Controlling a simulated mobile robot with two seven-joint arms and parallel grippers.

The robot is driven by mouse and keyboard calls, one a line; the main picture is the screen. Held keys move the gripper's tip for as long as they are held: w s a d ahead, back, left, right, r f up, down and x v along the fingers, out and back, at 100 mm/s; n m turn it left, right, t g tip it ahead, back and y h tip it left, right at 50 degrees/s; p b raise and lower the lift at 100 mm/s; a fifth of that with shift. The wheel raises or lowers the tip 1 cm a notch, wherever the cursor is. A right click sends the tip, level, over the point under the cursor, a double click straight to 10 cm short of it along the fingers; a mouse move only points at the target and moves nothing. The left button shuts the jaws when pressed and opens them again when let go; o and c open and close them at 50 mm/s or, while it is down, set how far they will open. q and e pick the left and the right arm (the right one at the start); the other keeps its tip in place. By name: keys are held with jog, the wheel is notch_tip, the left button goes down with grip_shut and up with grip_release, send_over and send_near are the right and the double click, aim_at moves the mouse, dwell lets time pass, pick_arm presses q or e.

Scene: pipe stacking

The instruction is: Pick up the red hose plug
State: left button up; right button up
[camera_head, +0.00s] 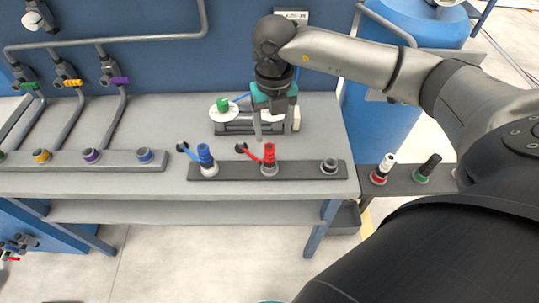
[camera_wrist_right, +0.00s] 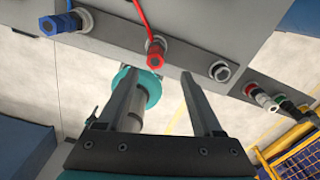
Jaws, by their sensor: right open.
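The red hose plug (camera_head: 269,155) stands upright in a fitting on the dark strip along the table's front edge. A red hose leads from its black end piece to the left. It also shows in the right wrist view (camera_wrist_right: 154,55), beyond the fingertips. My right gripper (camera_head: 274,132) is open and empty, above and just behind the plug in the head view. Its two fingers stand apart in the right wrist view (camera_wrist_right: 163,76), with the plug outside them. My left gripper is not in view.
A blue hose plug (camera_head: 205,155) stands left of the red one, and an empty grey fitting (camera_head: 329,165) stands to the right. A rack with a green knob (camera_head: 223,104) lies behind the gripper. White-topped (camera_head: 383,168) and black-topped (camera_head: 428,167) plugs stand on a right-hand shelf.

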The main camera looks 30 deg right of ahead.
aim_at(270, 147)
jog(key=f, duration=0.8)
jog(key=shift+w+a+f+b, duration=0.2)
jog(key=shift+a+f+b, duration=0.05)
jog(key=shift+a+b, duration=0.15)
jog(key=shift+c, duration=0.4)
grip_shut()
dwell(0.6)
